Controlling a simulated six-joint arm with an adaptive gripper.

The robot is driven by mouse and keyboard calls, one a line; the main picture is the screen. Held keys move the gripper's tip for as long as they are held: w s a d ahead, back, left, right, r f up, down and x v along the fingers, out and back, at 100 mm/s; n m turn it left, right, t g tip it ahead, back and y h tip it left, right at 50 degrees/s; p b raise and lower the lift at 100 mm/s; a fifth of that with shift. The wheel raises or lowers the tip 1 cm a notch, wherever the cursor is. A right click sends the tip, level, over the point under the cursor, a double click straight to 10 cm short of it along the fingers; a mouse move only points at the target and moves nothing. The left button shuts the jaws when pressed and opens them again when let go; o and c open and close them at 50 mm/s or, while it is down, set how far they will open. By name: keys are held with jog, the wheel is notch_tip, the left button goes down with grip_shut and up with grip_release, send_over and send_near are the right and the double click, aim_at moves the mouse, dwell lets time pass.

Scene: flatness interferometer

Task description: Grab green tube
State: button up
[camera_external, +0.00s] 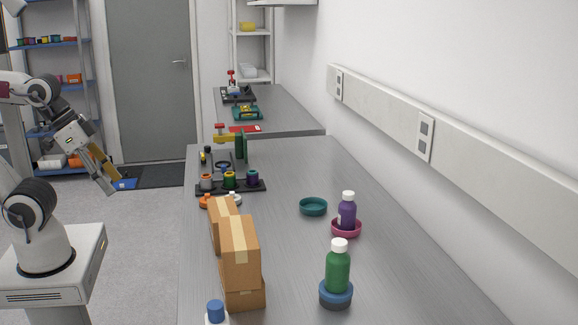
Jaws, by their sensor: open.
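Two green things fit the name. A dark green upright cylinder (241,146) stands toward the far end of the near bench. A green bottle with a white cap (338,270) stands in a blue round holder (336,293) at the front right. A green and yellow piece (229,179) also sits in the middle of a black rack (246,187). Which one is the tube I cannot tell for sure. My gripper (115,183) is open, pointing down over the floor left of the bench, well apart from all of them.
Stacked cardboard boxes (240,255) stand on the bench's left side. A purple bottle (347,211) stands in a pink dish (346,229), near an empty teal dish (313,207). A blue-capped bottle (216,312) is at the front edge. The middle of the bench (290,250) is clear.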

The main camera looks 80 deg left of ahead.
jog(key=c, duration=0.3)
jog(key=shift+c, duration=0.2)
jog(key=shift+w, duration=0.15)
jog(key=w+a+n+t, duration=0.1)
jog(key=w, duration=0.7)
jog(key=w+a+f+n+t, duration=0.1)
jog(key=w+a+n+t, duration=0.1)
jog(key=w, duration=0.6)
jog(key=w+a+f+n+t+y, duration=0.1)
jog(key=w+a, duration=0.1)
jog(key=w, duration=0.6)
jog(key=shift+w+a+f+n, duration=0.15)
jog(key=shift+a+f+n, duration=0.05)
jog(key=shift+a+n, duration=0.1)
jog(key=w+a+f+n+y, duration=0.3)
jog(key=w+a+f+y, duration=0.15)
jog(key=a, duration=0.45)
jog(key=n+g+y, duration=0.1)
jog(key=n+y, duration=0.2)
jog(key=y, duration=0.2)
send_near(230, 181)
jog(key=shift+w+a+r, duration=0.2)
jog(key=shift+w+a, duration=0.35)
jog(key=shift+a, duration=0.05)
jog(key=shift+w+a+r, duration=0.2)
jog(key=shift+w+a, duration=0.35)
jog(key=shift+a, duration=0.05)
jog(key=shift+s+a+f, duration=0.2)
jog(key=shift+s+a, duration=0.1)
jog(key=shift+a, duration=0.2)
